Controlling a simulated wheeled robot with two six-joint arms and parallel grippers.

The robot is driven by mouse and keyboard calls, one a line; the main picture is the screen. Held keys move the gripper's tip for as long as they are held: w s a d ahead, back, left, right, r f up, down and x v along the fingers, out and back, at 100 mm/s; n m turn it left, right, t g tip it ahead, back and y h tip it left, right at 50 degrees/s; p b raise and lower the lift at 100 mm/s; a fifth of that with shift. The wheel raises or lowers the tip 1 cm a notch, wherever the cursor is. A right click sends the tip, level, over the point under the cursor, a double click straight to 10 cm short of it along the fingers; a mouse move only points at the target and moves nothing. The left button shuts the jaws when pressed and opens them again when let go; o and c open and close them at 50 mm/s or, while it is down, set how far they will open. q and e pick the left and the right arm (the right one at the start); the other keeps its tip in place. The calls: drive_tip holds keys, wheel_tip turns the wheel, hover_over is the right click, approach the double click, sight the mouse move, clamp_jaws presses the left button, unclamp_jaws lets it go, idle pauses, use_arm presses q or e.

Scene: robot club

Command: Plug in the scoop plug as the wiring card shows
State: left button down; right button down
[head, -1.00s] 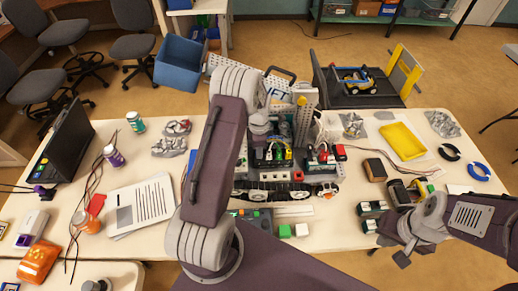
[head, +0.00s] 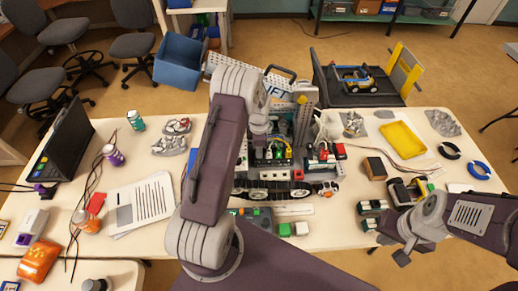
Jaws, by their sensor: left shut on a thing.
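A tracked robot (head: 285,189) stands on the white table, with a dark electronics bay and several coloured plugs (head: 278,152) on its near side. My left gripper (head: 263,143) reaches down over this bay from behind my forearm. It is shut on a small plug that is mostly hidden, and I cannot tell whether the plug touches a socket.
A printed sheet (head: 146,203) and a laptop (head: 62,143) lie left. A yellow tray (head: 402,140), blue rings (head: 478,171) and small dark blocks (head: 372,208) lie right. My left arm covers the middle-left.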

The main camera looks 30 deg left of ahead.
use_arm(q)
drive_tip(key=shift+f+b, duration=0.55)
drive_tip(key=shift+f, duration=0.45)
idle(1.4)
drive_tip(key=c, duration=1.1)
unclamp_jaws()
drive_tip(key=shift+r+p, duration=2.4)
drive_tip(key=shift+r, duration=0.7)
drive_tip(key=shift+f, duration=0.1)
